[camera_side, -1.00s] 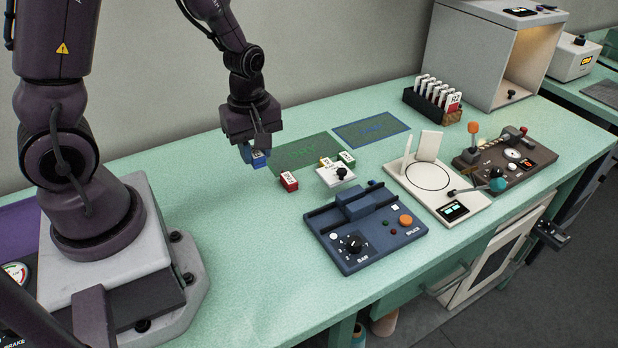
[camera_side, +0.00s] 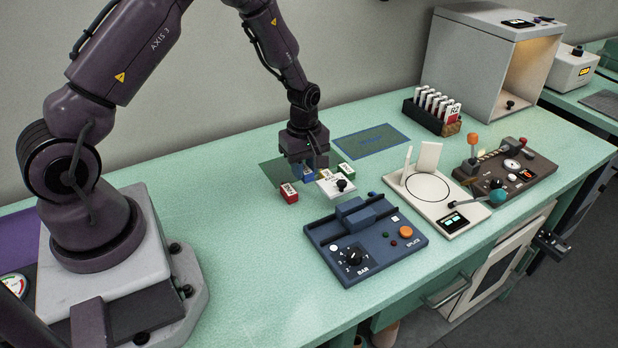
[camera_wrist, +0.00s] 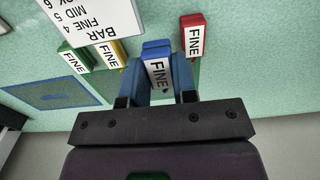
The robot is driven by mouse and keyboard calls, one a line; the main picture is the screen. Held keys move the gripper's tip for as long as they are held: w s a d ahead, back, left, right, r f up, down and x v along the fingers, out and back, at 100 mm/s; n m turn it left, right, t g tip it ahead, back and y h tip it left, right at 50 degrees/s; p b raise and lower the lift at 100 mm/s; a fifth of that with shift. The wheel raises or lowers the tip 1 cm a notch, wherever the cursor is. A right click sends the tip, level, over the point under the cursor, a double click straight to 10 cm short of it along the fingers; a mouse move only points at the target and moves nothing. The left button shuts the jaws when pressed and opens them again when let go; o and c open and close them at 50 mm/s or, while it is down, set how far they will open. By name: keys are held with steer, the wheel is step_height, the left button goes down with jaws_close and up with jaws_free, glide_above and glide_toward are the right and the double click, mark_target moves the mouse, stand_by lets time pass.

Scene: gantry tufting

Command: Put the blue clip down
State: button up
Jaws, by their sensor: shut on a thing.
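My gripper (camera_side: 308,168) is shut on the blue clip (camera_wrist: 157,65), which carries a white FINE label and sits between the two fingers (camera_wrist: 160,88) in the wrist view. In the side view the gripper points down over the green mat (camera_side: 272,172), and the blue clip (camera_side: 309,174) shows only in part between the fingers. I cannot tell whether the clip touches the surface below.
A red clip (camera_side: 289,193) is close by on the left. The blue mat (camera_side: 372,140) is bare. A blue splice device (camera_side: 365,240) stands in front.

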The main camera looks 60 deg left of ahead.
mark_target(309, 190)
steer(key=shift+w+f, duration=0.2)
steer(key=shift+f, duration=0.05)
steer(key=shift+w+a+f, duration=0.1)
steer(key=shift+w+f, duration=0.15)
steer(key=shift+f, duration=0.7)
steer(key=shift+w+a+f, duration=0.1)
steer(key=shift+w+f, duration=0.1)
steer(key=shift+f, duration=0.75)
steer(key=shift+f, duration=0.2)
steer(key=o, duration=0.9)
